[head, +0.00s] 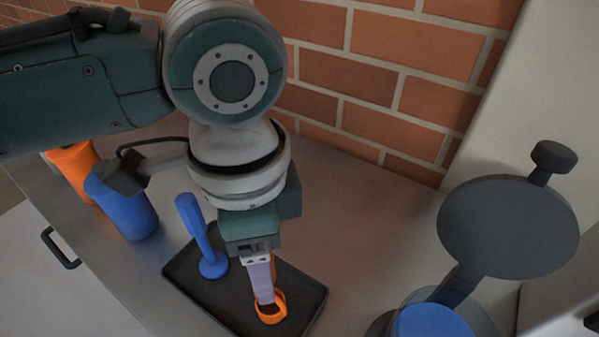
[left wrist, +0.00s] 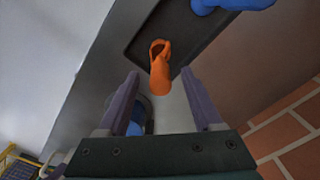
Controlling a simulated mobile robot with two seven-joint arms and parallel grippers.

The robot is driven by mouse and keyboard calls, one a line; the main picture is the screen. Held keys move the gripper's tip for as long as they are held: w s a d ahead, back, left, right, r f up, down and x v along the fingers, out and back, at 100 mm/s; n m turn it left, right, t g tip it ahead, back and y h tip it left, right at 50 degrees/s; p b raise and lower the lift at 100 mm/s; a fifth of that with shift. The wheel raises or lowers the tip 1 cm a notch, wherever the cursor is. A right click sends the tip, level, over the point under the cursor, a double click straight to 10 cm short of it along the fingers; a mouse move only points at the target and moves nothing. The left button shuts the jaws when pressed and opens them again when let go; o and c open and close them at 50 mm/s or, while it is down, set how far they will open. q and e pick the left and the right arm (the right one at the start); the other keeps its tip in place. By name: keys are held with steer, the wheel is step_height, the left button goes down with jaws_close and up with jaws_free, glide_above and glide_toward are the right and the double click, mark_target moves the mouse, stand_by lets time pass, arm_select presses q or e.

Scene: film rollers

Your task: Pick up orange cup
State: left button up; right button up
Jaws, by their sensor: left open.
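A small orange cup (head: 270,316), with a round open mouth, is over the dark tray. The left wrist view shows it as a longer orange shape with an opening at one end (left wrist: 160,75). My left gripper (head: 263,300) comes down over the tray, its finger hiding part of the cup in the head view. In the left wrist view its two purple fingers (left wrist: 160,88) are spread apart, with the orange cup ahead between them. I cannot tell whether they touch it. My right gripper is not in view.
A blue cylinder (head: 134,215) and an orange cylinder (head: 75,172) stand at the left. A dark round-lidded device (head: 508,228) stands at the right. A brick wall (head: 390,80) is behind.

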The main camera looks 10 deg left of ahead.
arm_select(q)
step_height(320, 180, down, 4)
steer(key=shift+f+b, duration=0.25)
steer(key=shift+b, duration=0.1)
steer(key=shift+c, duration=0.4)
jaws_close()
